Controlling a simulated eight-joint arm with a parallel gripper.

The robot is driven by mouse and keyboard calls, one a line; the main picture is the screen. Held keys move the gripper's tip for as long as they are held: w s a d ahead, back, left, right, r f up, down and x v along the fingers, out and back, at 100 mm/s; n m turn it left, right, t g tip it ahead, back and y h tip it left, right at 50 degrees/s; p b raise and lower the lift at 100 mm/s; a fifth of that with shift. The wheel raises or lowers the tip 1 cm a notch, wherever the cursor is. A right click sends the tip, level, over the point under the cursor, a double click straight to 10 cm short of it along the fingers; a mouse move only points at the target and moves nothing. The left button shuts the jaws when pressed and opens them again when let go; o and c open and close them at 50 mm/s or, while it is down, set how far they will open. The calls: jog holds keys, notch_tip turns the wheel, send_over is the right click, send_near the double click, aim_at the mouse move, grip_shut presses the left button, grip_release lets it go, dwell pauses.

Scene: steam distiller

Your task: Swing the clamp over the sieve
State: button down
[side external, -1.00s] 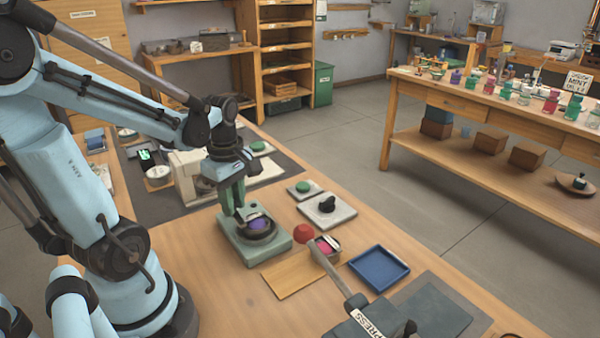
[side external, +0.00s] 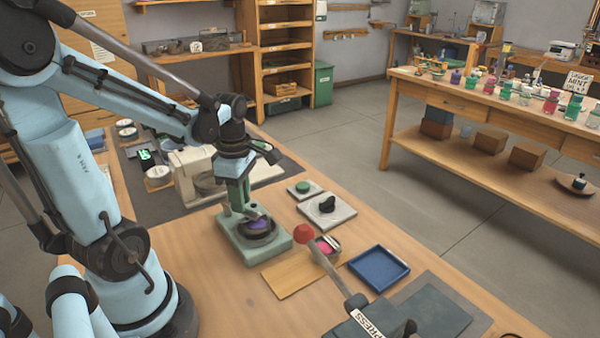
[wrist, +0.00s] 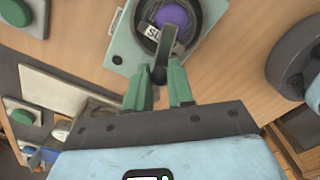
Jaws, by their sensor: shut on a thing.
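The sieve (side external: 260,235) is a round black dish with purple stuff in it, set on a pale green base (side external: 275,247). It also shows at the top of the wrist view (wrist: 147,38), partly cut off. The clamp (wrist: 168,42) is a grey bar with a dark knob, reaching from between my fingers over part of the sieve and the purple stuff. My gripper (wrist: 160,84) has green fingers and is shut on the knob end of the clamp. In the side view my gripper (side external: 239,207) is upright at the back left of the sieve and hides part of the clamp.
A red-knobbed press lever (side external: 325,262) and a blue tray (side external: 378,268) are to the right. A small tin with pink contents (side external: 328,245) sits by a wooden board (side external: 290,278). A cream machine (side external: 190,175) stands close behind my gripper. A black knob on a pale plate (side external: 326,205) lies right.

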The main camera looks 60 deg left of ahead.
jog(key=shift+w, duration=0.1)
jog(key=c, duration=1)
grip_release()
jog(key=shift+r, duration=0.1)
notch_tip(320, 180, up, 12)
jog(key=shift+d, duration=0.1)
jog(key=w+d+f+m+t, duration=0.2)
jog(key=d+m, duration=0.4)
jog(key=m, duration=0.7)
jog(key=w+d+f+m+t, duration=0.2)
jog(key=d+f+m+t, duration=0.2)
jog(key=m, duration=0.9)
jog(key=d+t, duration=0.1)
jog(key=d, duration=0.2)
jog(key=shift+w+d, duration=0.15)
jog(key=shift+w, duration=0.15)
